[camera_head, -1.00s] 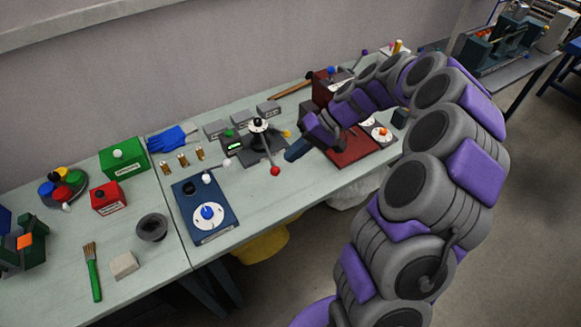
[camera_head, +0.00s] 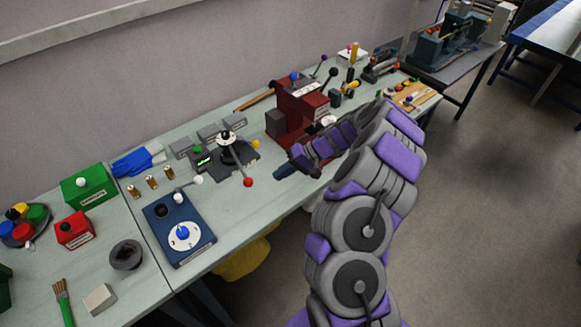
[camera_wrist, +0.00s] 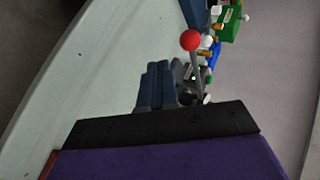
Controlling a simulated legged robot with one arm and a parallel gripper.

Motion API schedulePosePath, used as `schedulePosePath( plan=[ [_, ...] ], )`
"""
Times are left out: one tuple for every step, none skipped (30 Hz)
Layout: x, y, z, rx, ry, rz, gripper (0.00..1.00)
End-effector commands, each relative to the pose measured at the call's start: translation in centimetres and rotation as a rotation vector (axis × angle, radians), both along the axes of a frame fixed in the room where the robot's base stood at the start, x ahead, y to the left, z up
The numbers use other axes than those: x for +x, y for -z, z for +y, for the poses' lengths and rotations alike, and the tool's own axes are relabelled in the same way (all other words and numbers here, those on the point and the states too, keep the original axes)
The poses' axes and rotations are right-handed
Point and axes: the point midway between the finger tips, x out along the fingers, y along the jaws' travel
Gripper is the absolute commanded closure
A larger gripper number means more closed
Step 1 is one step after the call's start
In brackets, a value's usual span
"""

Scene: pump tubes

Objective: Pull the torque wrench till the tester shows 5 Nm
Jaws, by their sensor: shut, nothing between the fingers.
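The torque tester (camera_head: 240,158) is a dark grey device on the bench, with a small lit green display (camera_head: 204,161) too small to read. The torque wrench (camera_head: 238,162) is a grey lever running from the tester's hub towards the bench's front edge, ending in a red ball (camera_head: 248,182). In the wrist view the red ball (camera_wrist: 190,40) shows beyond and right of my fingertips. My gripper (camera_head: 279,173) is to the right of the ball, apart from it. Its blue fingers (camera_wrist: 158,68) are together and empty.
A blue box with a white dial (camera_head: 183,234) stands left of the wrench, near the front edge. A dark red machine (camera_head: 300,106) stands behind my gripper. Grey blocks (camera_head: 208,132) sit behind the tester. Bare bench lies in front of the wrench.

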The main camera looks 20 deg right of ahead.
Motion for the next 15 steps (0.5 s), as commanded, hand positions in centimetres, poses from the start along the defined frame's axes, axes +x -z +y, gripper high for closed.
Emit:
schedulePosePath(
  plan=[
    [0.0, 0.8, 0.8, 0.002, -0.003, 0.004, 1.00],
    [0.1, 1.2, 1.3, 0.003, -0.004, 0.005, 1.00],
    [0.2, 1.6, 1.9, 0.005, -0.004, 0.004, 1.00],
    [0.3, 2.0, 2.3, 0.004, -0.004, 0.005, 1.00],
    [0.4, 2.3, 2.7, 0.003, -0.003, 0.004, 1.00],
    [0.5, 2.2, 3.3, 0.002, -0.003, 0.002, 1.00],
    [0.6, 2.0, 3.8, 0.003, -0.002, 0.001, 1.00],
    [0.7, 1.8, 4.2, 0.003, -0.003, 0.000, 1.00],
    [0.8, 1.7, 4.8, 0.003, -0.004, 0.000, 1.00],
    [0.9, 1.5, 5.1, 0.002, -0.004, -0.001, 1.00],
    [1.0, 1.5, 5.4, 0.002, -0.004, -0.001, 1.00],
    [1.0, 1.4, 5.8, 0.000, -0.004, -0.002, 1.00],
    [1.1, 1.4, 6.1, -0.001, -0.003, -0.002, 1.00],
    [1.2, 1.3, 6.3, -0.002, -0.002, -0.002, 1.00],
    [1.2, 1.3, 6.5, -0.003, -0.001, -0.003, 1.00]
  ],
)
